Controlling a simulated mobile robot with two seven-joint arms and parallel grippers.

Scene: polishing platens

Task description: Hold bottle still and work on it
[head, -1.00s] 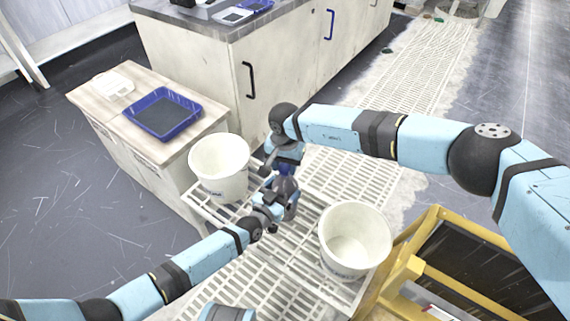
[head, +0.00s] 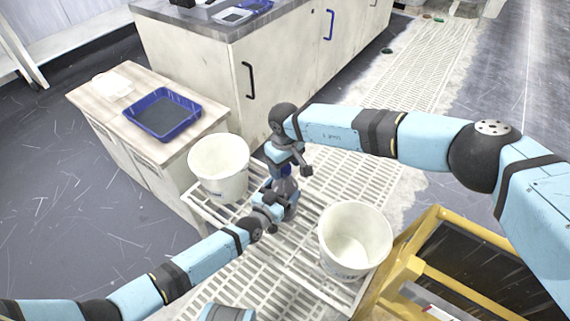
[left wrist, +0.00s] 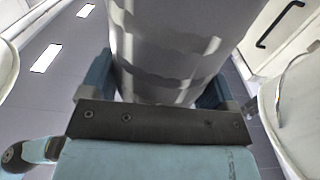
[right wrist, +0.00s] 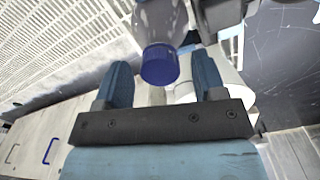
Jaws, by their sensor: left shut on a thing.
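A grey bottle (head: 285,186) with a blue cap stands between the two white buckets, partly hidden by my grippers in the head view. My left gripper (head: 270,201) is shut around its body, which fills the middle of the left wrist view (left wrist: 170,50). My right gripper (head: 293,163) is above the bottle. In the right wrist view the blue cap (right wrist: 158,66) shows between and just past my right gripper's two fingers, which are apart. I see a gap on each side of the cap.
One white bucket (head: 219,170) stands left of the bottle and another (head: 350,262) to the right, both on a slatted platform (head: 318,190). A wooden cabinet (head: 100,115) with a blue tray (head: 162,135) is at left. A yellow frame (head: 425,222) stands at lower right.

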